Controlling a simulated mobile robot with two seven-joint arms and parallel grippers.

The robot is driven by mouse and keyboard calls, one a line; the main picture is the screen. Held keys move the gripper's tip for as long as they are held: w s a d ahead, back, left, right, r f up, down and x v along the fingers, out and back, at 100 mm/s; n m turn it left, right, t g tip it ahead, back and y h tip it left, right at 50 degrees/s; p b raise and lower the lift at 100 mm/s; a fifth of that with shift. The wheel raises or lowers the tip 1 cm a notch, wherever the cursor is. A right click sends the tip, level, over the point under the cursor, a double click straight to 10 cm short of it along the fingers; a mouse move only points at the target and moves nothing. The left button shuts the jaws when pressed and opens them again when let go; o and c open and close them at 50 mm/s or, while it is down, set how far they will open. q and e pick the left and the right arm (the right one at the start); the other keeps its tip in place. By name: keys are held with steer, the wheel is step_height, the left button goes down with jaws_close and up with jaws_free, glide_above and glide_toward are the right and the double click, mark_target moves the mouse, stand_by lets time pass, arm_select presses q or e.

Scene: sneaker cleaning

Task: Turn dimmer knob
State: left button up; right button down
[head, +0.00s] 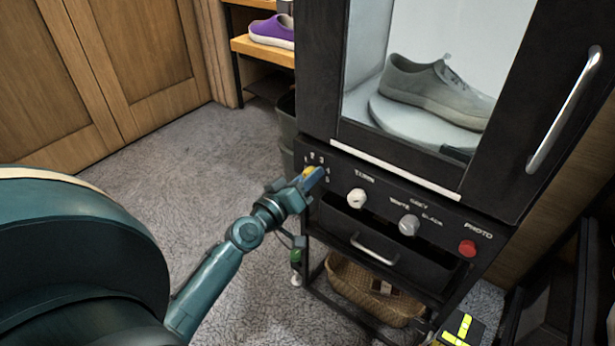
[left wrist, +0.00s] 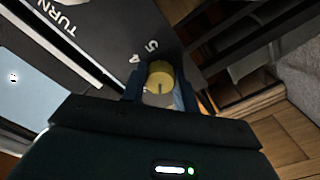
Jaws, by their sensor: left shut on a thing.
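The dimmer knob (head: 308,171) is a yellow knob at the left end of the black control panel (head: 385,203), with numbers printed around it. In the left wrist view the knob (left wrist: 160,76) sits between my fingers, with a dark pointer line on its face and the numbers 4 and 5 near it. My left gripper (head: 313,178) is shut on the knob, and its fingers hide part of it in the head view. My right gripper is not in view.
On the same panel are a white TURN knob (head: 356,198), a grey knob (head: 409,224) and a red PHOTO button (head: 467,248). Above, a grey sneaker (head: 438,92) stands on a turntable in the cabinet. A wicker basket (head: 343,284) is below. Carpet at left is clear.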

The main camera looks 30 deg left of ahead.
arm_select(q)
steer(key=shift+n, duration=1.2)
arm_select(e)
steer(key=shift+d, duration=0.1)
arm_select(q)
steer(key=o, duration=1)
steer(key=shift+s, duration=0.1)
steer(key=shift+s+a+b, duration=0.2)
steer(key=shift+s+b, duration=0.25)
steer(key=shift+s, duration=1.7)
steer(key=shift+s+a+b, duration=0.15)
steer(key=shift+s+b, duration=0.3)
steer(key=shift+s, duration=1.75)
steer(key=shift+s+a+b, duration=0.2)
steer(key=shift+s+b, duration=0.25)
steer(key=shift+s, duration=1.7)
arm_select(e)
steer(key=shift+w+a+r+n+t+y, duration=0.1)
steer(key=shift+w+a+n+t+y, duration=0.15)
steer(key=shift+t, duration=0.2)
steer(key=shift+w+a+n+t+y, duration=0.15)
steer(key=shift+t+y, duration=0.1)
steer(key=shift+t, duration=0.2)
